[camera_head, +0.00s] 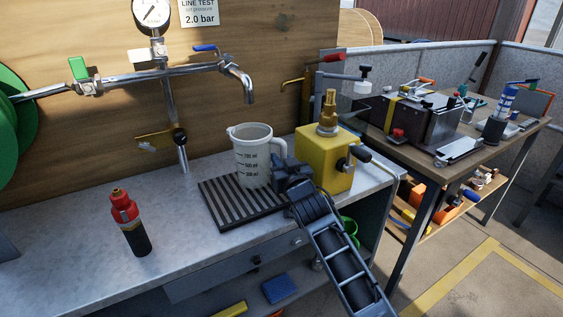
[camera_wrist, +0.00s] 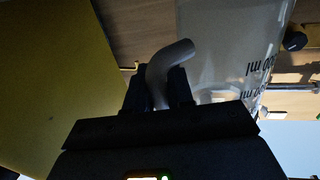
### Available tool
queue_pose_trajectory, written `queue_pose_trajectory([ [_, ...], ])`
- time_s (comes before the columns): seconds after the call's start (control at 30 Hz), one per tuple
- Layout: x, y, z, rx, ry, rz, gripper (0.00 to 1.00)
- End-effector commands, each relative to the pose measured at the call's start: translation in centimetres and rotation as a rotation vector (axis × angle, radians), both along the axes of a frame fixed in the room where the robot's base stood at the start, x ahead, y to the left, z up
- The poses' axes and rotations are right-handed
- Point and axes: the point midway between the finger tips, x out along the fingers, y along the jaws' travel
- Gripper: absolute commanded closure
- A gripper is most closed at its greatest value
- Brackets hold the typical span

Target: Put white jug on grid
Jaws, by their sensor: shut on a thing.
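The white jug (camera_head: 252,154), marked with a millilitre scale, stands upright over the right back part of the dark slatted grid (camera_head: 225,205) on the bench. I cannot tell for sure whether its base touches the grid. My gripper (camera_head: 288,172) is at the jug's right side and is shut on its handle. In the wrist view the jug's handle (camera_wrist: 167,62) runs between my two dark fingers (camera_wrist: 162,88). The jug's body (camera_wrist: 225,50) fills the right of that view. My gripper hides part of the jug's lower right and the grid's right edge.
A yellow block with a brass fitting (camera_head: 325,158) stands close to the right of the jug. A chrome tap (camera_head: 240,85) hangs above and behind it. The bench's left part (camera_head: 70,225) is mostly clear.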

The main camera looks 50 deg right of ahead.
Motion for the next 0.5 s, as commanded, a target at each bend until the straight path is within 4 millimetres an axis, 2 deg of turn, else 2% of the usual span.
queue_pose_trajectory([
  [0.03,-0.06,0.03,-0.63,0.004,0.010,0.000,0.75],
  [0.27,-0.10,0.03,-0.91,0.006,0.014,-0.001,0.53],
  [0.5,-0.15,0.03,-1.07,0.007,0.018,-0.001,0.53],
])
